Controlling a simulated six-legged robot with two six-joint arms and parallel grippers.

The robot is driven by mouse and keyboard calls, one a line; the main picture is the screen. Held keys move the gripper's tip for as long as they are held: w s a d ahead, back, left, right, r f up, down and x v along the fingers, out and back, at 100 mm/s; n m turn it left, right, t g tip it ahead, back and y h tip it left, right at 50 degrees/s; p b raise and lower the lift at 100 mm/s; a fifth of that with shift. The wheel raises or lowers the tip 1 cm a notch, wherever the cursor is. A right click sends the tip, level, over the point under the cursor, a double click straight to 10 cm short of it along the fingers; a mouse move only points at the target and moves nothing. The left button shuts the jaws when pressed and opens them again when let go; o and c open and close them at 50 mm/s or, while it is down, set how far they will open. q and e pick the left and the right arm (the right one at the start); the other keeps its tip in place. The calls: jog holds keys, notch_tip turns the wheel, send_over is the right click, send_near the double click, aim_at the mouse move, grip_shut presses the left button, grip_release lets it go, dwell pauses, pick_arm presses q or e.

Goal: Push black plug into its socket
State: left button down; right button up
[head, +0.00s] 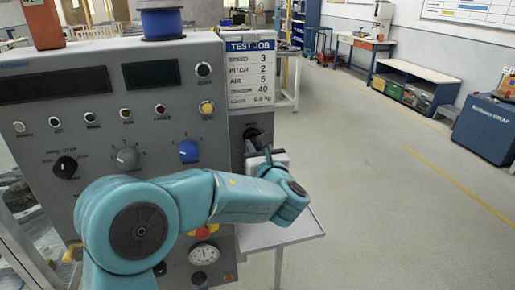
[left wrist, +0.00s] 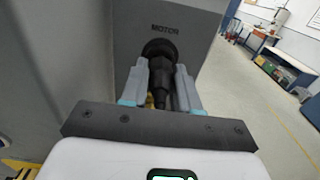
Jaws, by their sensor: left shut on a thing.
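My left gripper (left wrist: 161,85) is shut on the black plug (left wrist: 160,72) in the left wrist view, with one finger on each side of it. The plug's front end meets the round black socket (left wrist: 159,48) under the word MOTOR. How deep it sits in the socket I cannot tell. In the head view my left gripper (head: 267,155) is at the right side of the grey control panel, just below the dark socket (head: 252,133). The plug is mostly hidden there by the gripper and wrist. My right gripper does not show.
The grey control panel (head: 97,138) with knobs, buttons and displays fills the left of the head view. A TEST JOB card (head: 250,75) hangs above the socket. A small grey shelf (head: 290,232) juts out below my wrist.

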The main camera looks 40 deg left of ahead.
pick_arm(q)
jog(key=shift+w+a, duration=0.4)
jog(key=shift+a, duration=0.05)
dwell(0.4)
jog(key=c, duration=0.8)
grip_release()
jog(key=shift+o, duration=0.2)
jog(key=b+v, duration=0.3)
jog(key=v, duration=1.3)
jog(key=shift+s, duration=0.15)
jog(key=shift+d, duration=0.1)
